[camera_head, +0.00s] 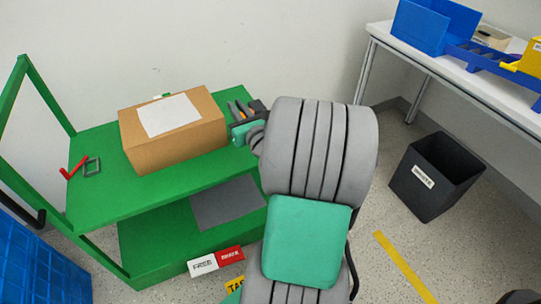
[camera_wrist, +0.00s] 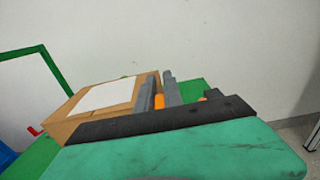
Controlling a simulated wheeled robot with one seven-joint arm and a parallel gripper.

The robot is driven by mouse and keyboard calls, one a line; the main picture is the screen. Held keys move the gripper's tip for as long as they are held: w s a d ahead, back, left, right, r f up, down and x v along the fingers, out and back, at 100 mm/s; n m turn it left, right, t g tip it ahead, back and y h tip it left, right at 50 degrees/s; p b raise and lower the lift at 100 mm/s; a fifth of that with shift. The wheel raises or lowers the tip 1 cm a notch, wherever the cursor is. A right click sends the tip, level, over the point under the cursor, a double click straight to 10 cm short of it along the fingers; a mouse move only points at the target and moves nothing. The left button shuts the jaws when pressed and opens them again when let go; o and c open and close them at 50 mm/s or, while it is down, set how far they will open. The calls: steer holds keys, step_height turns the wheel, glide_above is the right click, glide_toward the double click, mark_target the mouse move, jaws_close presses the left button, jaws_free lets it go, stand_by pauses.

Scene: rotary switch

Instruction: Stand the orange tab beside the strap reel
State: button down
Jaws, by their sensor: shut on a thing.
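My gripper (camera_head: 240,108) is over the right end of the green cart's upper shelf, just right of the cardboard box. In the wrist view its two grey fingers (camera_wrist: 161,91) are shut on the orange tab (camera_wrist: 159,101), which shows as a small orange piece between them. The tab also shows as a sliver in the head view (camera_head: 240,114). I cannot tell whether it touches the shelf. I cannot make out the strap reel in either view; the box and my arm hide parts of the shelf.
The cardboard box (camera_head: 180,145) with a white label stands on the green cart (camera_head: 95,195), close left of my fingers. A red and grey item lies at the shelf's left. A FREE sign (camera_head: 203,263) is on the cart's front. A black bin (camera_head: 430,178) stands right.

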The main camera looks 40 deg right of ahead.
steer(key=w+d+f+b, duration=0.1)
steer(key=d+f+b, duration=0.1)
steer(key=d+f, duration=0.1)
steer(key=w+d+f+b, duration=0.2)
steer(key=d+f+b, duration=0.1)
steer(key=d, duration=0.3)
steer(key=w+d+f+b, duration=0.1)
steer(key=d+f+b, duration=0.2)
steer(key=d+f, duration=0.1)
steer(key=shift+w+d+f, duration=0.2)
steer(key=shift+d+f, duration=0.2)
steer(key=shift+d, duration=0.1)
steer(key=f+b, duration=0.2)
steer(key=f, duration=0.1)
steer(key=shift+w+d+f+b, duration=0.1)
steer(key=shift+d+f+b, duration=0.1)
steer(key=shift+b, duration=0.1)
steer(key=shift+r, duration=0.2)
steer(key=c, duration=1.9)
jaws_free()
steer(key=shift+f, duration=0.2)
steer(key=o, duration=0.4)
steer(key=shift+r, duration=0.1)
steer(key=shift+s+a+r+h+p, duration=0.1)
steer(key=shift+s+h+p, duration=0.15)
steer(key=shift+h+p, duration=0.05)
steer(key=p+v, duration=0.2)
steer(key=v, duration=0.9)
steer(key=shift+s+a, duration=0.1)
steer(key=shift+s, duration=0.2)
